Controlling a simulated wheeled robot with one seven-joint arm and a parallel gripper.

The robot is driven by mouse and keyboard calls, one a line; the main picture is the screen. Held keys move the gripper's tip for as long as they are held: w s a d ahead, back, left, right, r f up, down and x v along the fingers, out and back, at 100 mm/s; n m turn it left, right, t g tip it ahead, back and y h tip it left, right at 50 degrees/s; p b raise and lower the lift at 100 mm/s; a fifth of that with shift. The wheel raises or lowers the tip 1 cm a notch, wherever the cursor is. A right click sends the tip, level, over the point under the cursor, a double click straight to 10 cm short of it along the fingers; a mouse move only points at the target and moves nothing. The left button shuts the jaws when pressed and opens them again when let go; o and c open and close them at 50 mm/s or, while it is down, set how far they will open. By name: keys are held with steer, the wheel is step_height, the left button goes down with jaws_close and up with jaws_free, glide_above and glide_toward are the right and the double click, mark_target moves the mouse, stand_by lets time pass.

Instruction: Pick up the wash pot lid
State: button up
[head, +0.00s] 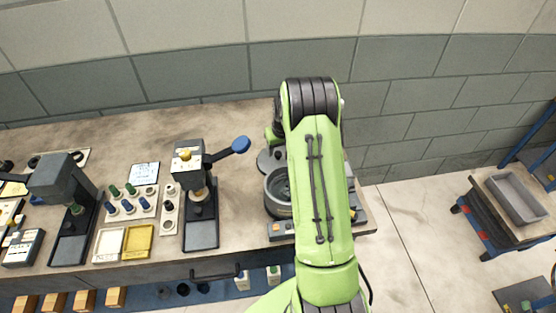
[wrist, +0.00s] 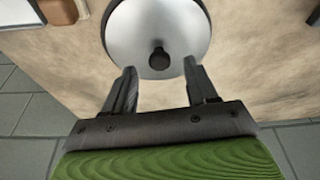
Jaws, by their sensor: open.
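The wash pot lid (wrist: 135,30) is a round, silvery metal disc with a small black knob (wrist: 159,58). It lies on the bench top and its far part is cut off by the top of the wrist view. In the head view a grey disc (head: 266,161), which looks like the lid, shows beside my arm, partly hidden. My gripper (wrist: 160,66) is open, with its fingertips either side of the knob and nothing held. I cannot tell its height above the lid. The wash pot (head: 275,208) is a grey round vessel, partly covered by my arm.
A black press with a blue-ended lever (head: 202,212) stands left of the pot. A yellow tray (head: 139,240) and small bottles are further left. The bench (head: 235,115) is bare toward the wall. A cart with a grey bin (head: 517,198) stands at the far right.

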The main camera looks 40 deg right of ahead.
mark_target(278, 157)
steer(key=x, duration=0.3)
steer(key=shift+w+r, duration=0.1)
steer(key=shift+r, duration=0.1)
steer(key=shift+c, duration=0.6)
jaws_close()
steer(key=shift+r, duration=0.1)
